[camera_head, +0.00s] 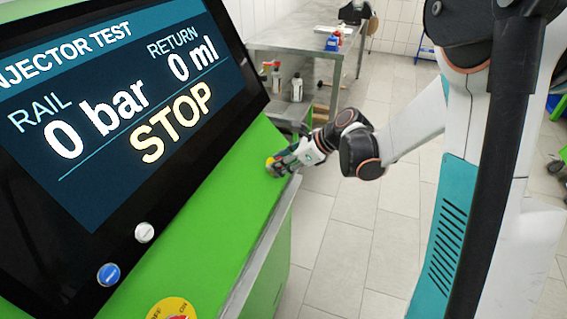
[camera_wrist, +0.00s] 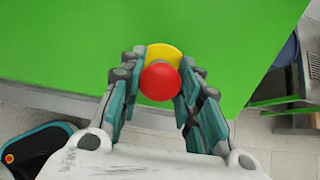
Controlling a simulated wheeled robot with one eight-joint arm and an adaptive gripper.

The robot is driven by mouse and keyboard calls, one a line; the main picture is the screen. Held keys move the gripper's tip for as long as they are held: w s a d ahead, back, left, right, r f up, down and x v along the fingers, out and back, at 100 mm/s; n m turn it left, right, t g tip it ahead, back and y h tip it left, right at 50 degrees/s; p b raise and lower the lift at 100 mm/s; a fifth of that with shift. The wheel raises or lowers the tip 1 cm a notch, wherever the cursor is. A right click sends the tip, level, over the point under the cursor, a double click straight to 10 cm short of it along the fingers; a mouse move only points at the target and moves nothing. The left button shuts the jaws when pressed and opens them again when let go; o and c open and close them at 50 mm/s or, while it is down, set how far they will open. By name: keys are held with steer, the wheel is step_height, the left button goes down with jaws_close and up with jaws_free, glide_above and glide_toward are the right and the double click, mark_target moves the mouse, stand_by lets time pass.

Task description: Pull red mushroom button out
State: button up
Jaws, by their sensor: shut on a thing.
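The red mushroom button (camera_wrist: 159,82) sits between my gripper's two fingers in the wrist view, in front of a yellow plate (camera_wrist: 164,52) on the green panel. My gripper (camera_wrist: 158,92) has a finger on each side of the button and is shut on it. In the head view my gripper (camera_head: 276,165) is at the right edge of the green test bench (camera_head: 215,185). There it hides most of the button, and only a bit of the yellow plate (camera_head: 269,164) shows.
The bench's screen (camera_head: 110,95) reads STOP, 0 bar and 0 ml. A white button (camera_head: 145,233), a blue button (camera_head: 109,274) and a yellow-ringed red switch (camera_head: 170,309) are on the panel nearer the camera. A metal table (camera_head: 300,38) stands behind. Tiled floor (camera_head: 345,235) is free at right.

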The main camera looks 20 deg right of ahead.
steer(key=shift+s+d+r, duration=0.2)
steer(key=shift+r, duration=0.1)
steer(key=o, duration=2.2)
steer(key=shift+c, duration=0.2)
steer(key=p+v, duration=0.3)
steer(key=v, duration=0.4)
